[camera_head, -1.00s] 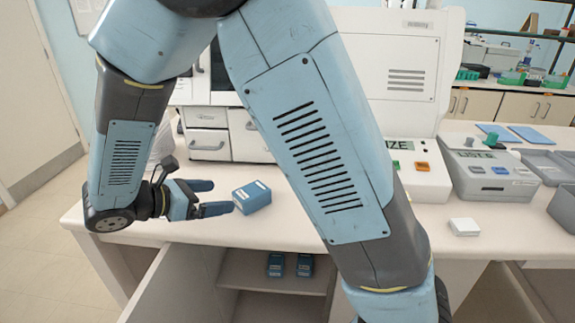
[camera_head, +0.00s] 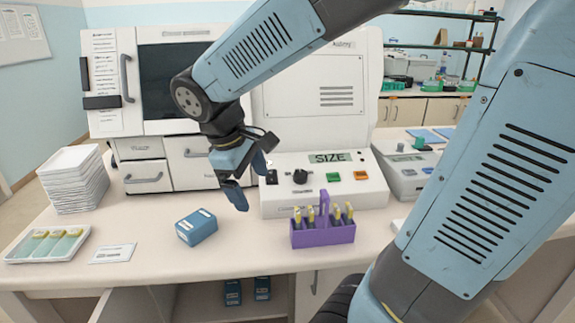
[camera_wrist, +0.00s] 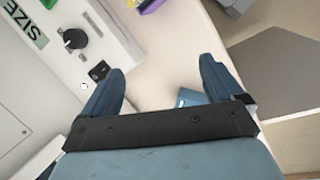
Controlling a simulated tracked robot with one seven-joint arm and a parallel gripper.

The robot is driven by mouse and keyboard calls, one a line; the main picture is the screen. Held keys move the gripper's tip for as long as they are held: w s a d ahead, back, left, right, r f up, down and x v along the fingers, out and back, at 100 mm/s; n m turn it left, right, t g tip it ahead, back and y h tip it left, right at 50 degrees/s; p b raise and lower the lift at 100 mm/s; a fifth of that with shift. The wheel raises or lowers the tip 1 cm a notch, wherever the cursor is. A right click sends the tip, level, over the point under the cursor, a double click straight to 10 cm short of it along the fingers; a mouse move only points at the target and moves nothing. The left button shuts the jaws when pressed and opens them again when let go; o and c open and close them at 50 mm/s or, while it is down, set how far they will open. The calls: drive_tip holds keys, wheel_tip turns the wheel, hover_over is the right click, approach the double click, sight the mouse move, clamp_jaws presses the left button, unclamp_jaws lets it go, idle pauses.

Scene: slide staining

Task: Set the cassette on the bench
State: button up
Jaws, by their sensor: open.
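A blue box with white labels (camera_head: 196,227), which may be the cassette, sits on the white bench (camera_head: 150,262) near its front edge. My gripper (camera_head: 250,186) is open and empty, raised above the bench to the right of the blue box and in front of the white machine. In the wrist view, my gripper (camera_wrist: 162,68) has its two fingers spread with nothing held. Part of the blue box (camera_wrist: 190,97) shows beyond the gripper body, next to the right finger. The rest of the box is hidden there.
A purple rack (camera_head: 322,235) with yellow-topped slides stands right of my gripper. A control panel marked SIZE (camera_head: 330,185) is behind. Stacked white trays (camera_head: 75,180) and a slide tray (camera_head: 48,243) are at left. More blue boxes (camera_head: 233,292) sit on the shelf below.

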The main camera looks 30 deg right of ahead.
drive_tip(key=s+d+r+m+t+y, duration=0.3)
drive_tip(key=s+d+r+m+t, duration=0.1)
drive_tip(key=m, duration=0.4)
drive_tip(key=shift+s+d+r+t, duration=0.3)
drive_tip(key=shift+s+d+r, duration=0.35)
drive_tip(key=shift+s, duration=0.6)
